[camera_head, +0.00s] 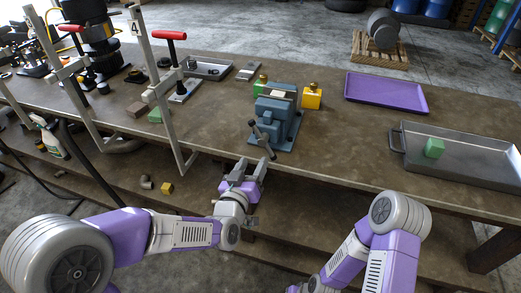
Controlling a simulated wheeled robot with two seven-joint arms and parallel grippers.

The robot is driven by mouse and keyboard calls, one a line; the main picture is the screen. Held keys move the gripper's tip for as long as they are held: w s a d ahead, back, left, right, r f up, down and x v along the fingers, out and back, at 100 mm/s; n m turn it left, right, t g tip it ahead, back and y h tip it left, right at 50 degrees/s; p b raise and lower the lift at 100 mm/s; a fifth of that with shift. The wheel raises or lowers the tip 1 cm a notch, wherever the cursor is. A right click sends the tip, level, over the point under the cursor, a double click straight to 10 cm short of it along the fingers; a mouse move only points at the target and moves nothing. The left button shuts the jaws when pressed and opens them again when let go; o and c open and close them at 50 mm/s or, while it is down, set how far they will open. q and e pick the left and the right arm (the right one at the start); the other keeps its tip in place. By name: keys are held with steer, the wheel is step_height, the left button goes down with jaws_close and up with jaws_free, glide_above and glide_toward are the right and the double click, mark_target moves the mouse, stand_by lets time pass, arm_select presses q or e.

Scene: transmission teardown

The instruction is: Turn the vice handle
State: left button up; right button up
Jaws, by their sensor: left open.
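A blue-grey bench vice (277,117) stands near the front edge of the long brown workbench, with something pale between its jaws. Its dark handle (262,139) hangs at the vice's front, tilted, with a knob at its upper end. My left gripper (262,168) is just below the handle, at the bench's front edge. Its fingers are apart and point up toward the handle; I cannot tell whether they touch it. My right arm (394,215) is in the lower right, and its gripper is out of view.
A yellow block (312,98) and a green block (260,86) flank the vice.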

mark_target(261, 145)
arm_select(q)
steer(key=shift+r+x, duration=0.25)
steer(key=shift+x, duration=1)
steer(key=shift+r+x, duration=0.25)
steer(key=shift+x, duration=1)
steer(key=shift+r+x, duration=0.2)
steer(key=shift+x, duration=1.05)
steer(key=shift+d, duration=0.1)
steer(key=shift+c, duration=0.5)
jaws_close()
